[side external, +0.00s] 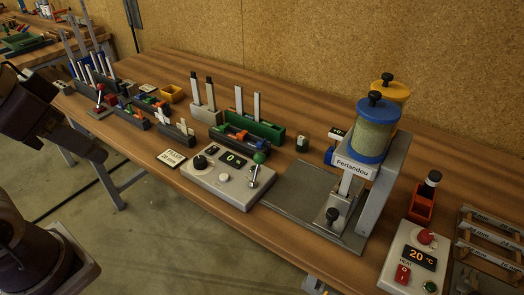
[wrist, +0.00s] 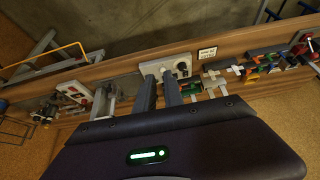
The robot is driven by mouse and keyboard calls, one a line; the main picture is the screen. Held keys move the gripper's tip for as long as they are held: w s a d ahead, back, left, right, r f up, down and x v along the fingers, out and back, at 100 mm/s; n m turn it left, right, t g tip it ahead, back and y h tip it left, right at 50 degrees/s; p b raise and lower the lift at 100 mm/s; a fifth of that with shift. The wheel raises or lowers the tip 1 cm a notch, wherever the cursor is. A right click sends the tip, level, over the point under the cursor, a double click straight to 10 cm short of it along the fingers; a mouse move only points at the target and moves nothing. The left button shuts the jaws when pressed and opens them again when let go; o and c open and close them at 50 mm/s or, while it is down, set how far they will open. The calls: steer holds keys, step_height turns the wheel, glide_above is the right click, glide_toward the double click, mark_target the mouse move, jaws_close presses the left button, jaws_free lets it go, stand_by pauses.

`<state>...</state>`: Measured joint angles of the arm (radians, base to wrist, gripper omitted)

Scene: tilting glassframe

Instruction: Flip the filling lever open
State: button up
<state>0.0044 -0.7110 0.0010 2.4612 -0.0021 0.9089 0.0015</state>
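A filling station (side external: 380,165) with a clear canister, blue lid and "Ferlandou" label stands right of centre in the side view. A short black-knobbed handle (side external: 332,215) sits low on its front. A grey control box (side external: 220,180) with a dial and display stands to its left. A metal lever with a green knob (side external: 260,158) rises upright from that box. I cannot tell which of the two is the filling lever. My gripper (wrist: 159,78) shows two grey fingers apart with nothing between them, in the wrist view. It points towards the bench, touching nothing that I can see.
Blocks, trays and tool holders (side external: 205,105) line the bench behind and left of the control box. A heater box (side external: 415,255) reading 20 °C and a slotted rack (side external: 490,240) stand at the right.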

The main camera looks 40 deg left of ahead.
steer(key=shift+m+g+h, duration=0.3)
steer(key=shift+g, duration=0.4)
steer(key=w+r, duration=0.1)
steer(key=w, duration=0.3)
steer(key=w+d+r, duration=0.1)
steer(key=w+r, duration=0.1)
steer(key=w, duration=0.2)
steer(key=w+r, duration=0.1)
steer(key=w, duration=0.3)
steer(key=shift+d+r, duration=0.25)
steer(key=shift+d, duration=0.1)
jaws_close()
steer(key=w+d+f+g, duration=0.1)
steer(key=w+f, duration=0.3)
steer(key=w, duration=0.4)
steer(key=w+d+f+m+g, duration=0.1)
steer(key=w+d+f, duration=0.3)
steer(key=w, duration=0.4)
steer(key=w+d+f+g, duration=0.1)
steer(key=w+d+f, duration=0.1)
steer(key=w+f, duration=0.4)
steer(key=shift+w+d+f+m, duration=0.2)
steer(key=shift+w+d+m, duration=0.15)
steer(key=shift+w, duration=0.8)
